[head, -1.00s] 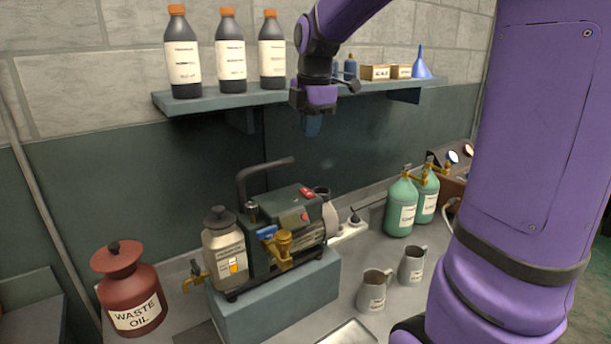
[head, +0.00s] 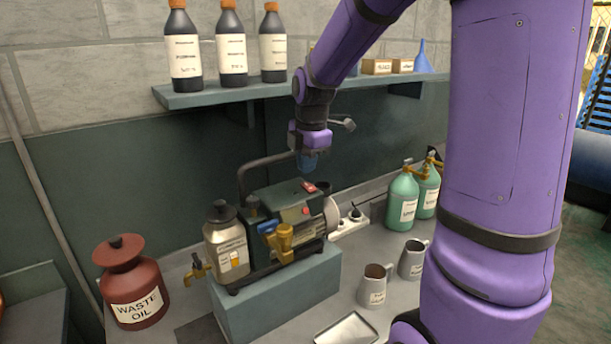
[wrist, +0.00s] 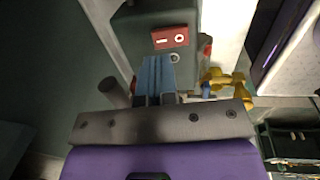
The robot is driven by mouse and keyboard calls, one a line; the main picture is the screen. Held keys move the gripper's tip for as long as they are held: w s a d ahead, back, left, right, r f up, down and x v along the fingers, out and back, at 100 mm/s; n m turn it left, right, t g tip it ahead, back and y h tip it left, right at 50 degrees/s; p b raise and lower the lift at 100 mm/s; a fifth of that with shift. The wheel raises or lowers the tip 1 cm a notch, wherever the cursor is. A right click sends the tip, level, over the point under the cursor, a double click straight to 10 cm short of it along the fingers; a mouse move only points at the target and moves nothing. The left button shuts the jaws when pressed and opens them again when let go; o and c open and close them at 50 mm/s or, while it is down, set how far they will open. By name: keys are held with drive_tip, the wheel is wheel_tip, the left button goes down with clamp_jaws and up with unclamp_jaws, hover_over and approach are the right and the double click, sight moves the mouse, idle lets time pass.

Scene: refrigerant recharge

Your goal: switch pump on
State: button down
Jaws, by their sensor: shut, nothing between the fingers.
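The pump (head: 284,225) is a dark green machine with a black carrying handle (head: 262,160), standing on a grey-blue block (head: 275,300). A red rocker switch (head: 309,187) sits on its top; in the wrist view the switch (wrist: 170,38) shows white on and off marks. My gripper (head: 307,168) is above the pump, pointing down, just over the switch and apart from it. In the wrist view my blue fingers (wrist: 157,75) are together and empty, their tips just short of the switch.
A brass valve (head: 282,240) is on the pump's front, with an oil bottle (head: 225,240) beside it. A red waste oil can (head: 131,285) stands at left. Jugs (head: 375,286) and green cylinders (head: 402,197) stand at right. A bottle shelf (head: 215,95) is behind.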

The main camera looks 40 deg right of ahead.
sight(304, 183)
drive_tip(key=shift+w+f, duration=0.15)
drive_tip(key=shift+f, duration=0.7)
drive_tip(key=shift+w+f, duration=0.1)
drive_tip(key=shift+f, duration=0.75)
drive_tip(key=shift+f, duration=0.1)
